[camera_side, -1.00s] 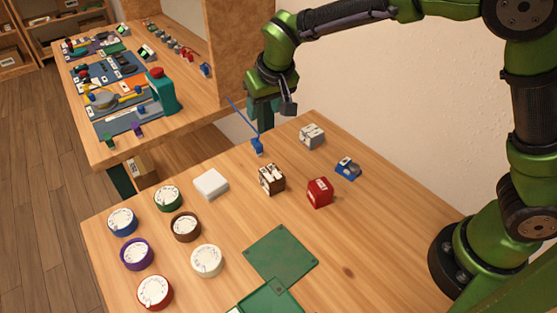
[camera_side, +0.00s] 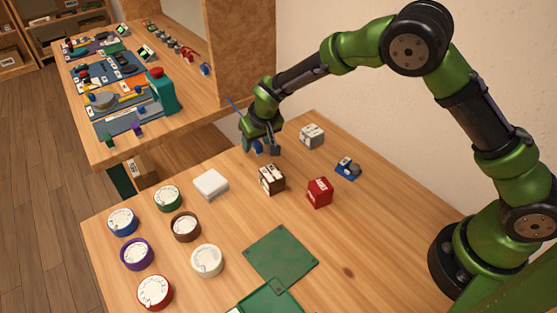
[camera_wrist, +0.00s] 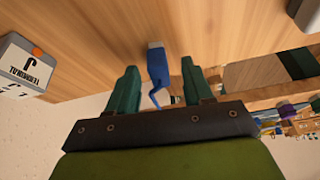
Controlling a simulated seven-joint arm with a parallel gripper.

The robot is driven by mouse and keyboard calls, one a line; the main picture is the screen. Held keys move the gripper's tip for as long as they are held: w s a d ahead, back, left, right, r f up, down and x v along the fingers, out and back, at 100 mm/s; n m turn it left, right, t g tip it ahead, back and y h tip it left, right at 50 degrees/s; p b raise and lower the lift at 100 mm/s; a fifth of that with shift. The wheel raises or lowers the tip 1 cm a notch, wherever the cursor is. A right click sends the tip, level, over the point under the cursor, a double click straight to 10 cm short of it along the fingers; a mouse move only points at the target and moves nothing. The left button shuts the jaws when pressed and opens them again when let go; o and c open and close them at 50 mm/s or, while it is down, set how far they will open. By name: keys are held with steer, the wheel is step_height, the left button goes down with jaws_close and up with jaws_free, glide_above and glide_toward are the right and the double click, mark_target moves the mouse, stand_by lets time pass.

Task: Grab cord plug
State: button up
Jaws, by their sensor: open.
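The cord plug (camera_side: 258,147) is a small blue block with a thin blue cord, near the far edge of the near table. In the side view my gripper (camera_side: 259,150) is low at the plug and partly covers it. In the wrist view the blue plug (camera_wrist: 157,64) shows between and just beyond the two dark green fingers of my gripper (camera_wrist: 160,75). The fingers stand apart, with gaps on both sides of the plug. The plug appears to rest on the wooden surface.
A grey block (camera_side: 312,136) stands right of my gripper. A brown block (camera_side: 271,180), a red block (camera_side: 320,192), a small blue piece (camera_side: 348,168) and a white box (camera_side: 211,184) are nearer. Several round dials sit at left. A green plate (camera_side: 281,255) lies in front.

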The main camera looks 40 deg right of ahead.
steer(key=shift+w+f, duration=0.15)
steer(key=shift+f, duration=0.2)
steer(key=shift+c, duration=0.5)
jaws_close()
steer(key=shift+r, duration=0.1)
